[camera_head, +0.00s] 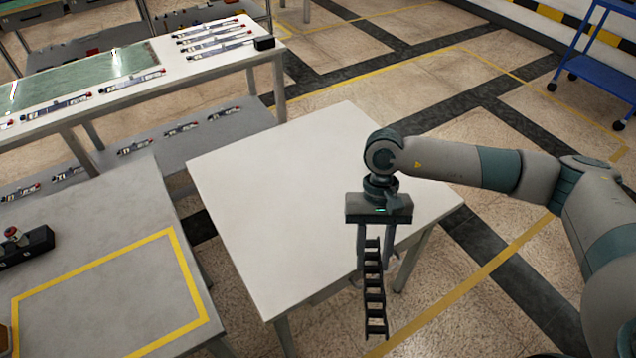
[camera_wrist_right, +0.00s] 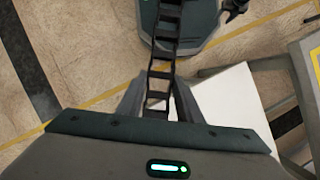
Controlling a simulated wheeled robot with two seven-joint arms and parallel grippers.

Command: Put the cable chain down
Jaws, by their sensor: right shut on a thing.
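The cable chain (camera_head: 374,290) is a black, ladder-like strip of links. It hangs down from my right gripper (camera_head: 374,262), which is shut on its upper end. In the head view the gripper and chain are at the front right edge of the white table (camera_head: 290,190), and the chain's lower end shows against the floor. In the right wrist view the cable chain (camera_wrist_right: 163,60) runs up from between the two fingers (camera_wrist_right: 158,105). My left gripper is not in view.
The white table top is bare. A grey table (camera_head: 110,240) with a yellow taped outline stands at the left, with a dark box (camera_head: 25,248) on it. A long bench (camera_head: 150,85) with several small parts is behind. A blue cart (camera_head: 600,75) stands far right.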

